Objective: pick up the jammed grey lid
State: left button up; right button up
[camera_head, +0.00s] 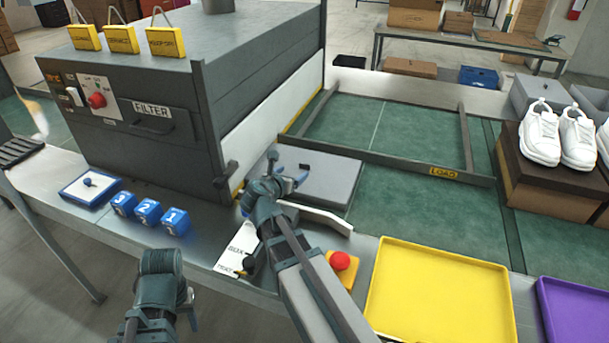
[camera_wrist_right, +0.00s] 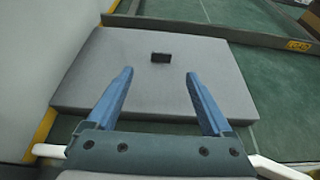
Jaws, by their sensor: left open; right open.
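The grey lid (camera_head: 325,179) lies flat, partly on the green belt at the foot of the grey machine's white side, with a small dark knob on top. In the right wrist view the lid (camera_wrist_right: 165,95) lies tilted across the picture, and its dark knob (camera_wrist_right: 160,57) shows beyond the fingertips. My right gripper (camera_head: 287,175) is over the near left part of the lid, open, its blue fingers (camera_wrist_right: 158,75) apart with nothing between them. My left gripper (camera_head: 188,300) is low at the front, away from the lid; its fingertips are mostly hidden.
The grey machine (camera_head: 190,90) stands left of the lid. A dark rail with a LOAD label (camera_head: 445,171) runs behind it. A red button (camera_head: 340,261), a yellow tray (camera_head: 440,295) and blue numbered blocks (camera_head: 148,212) are nearer. White shoes (camera_head: 540,135) sit on a box at right.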

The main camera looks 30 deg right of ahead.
aim_at(304, 166)
jog(key=shift+b+x, duration=0.45)
jog(key=shift+x, duration=1.5)
jog(key=b+x, duration=0.2)
jog(key=x, duration=0.3)
jog(key=shift+d+f, duration=0.1)
jog(key=shift+f, duration=0.15)
jog(key=shift+s, duration=0.1)
grip_shut()
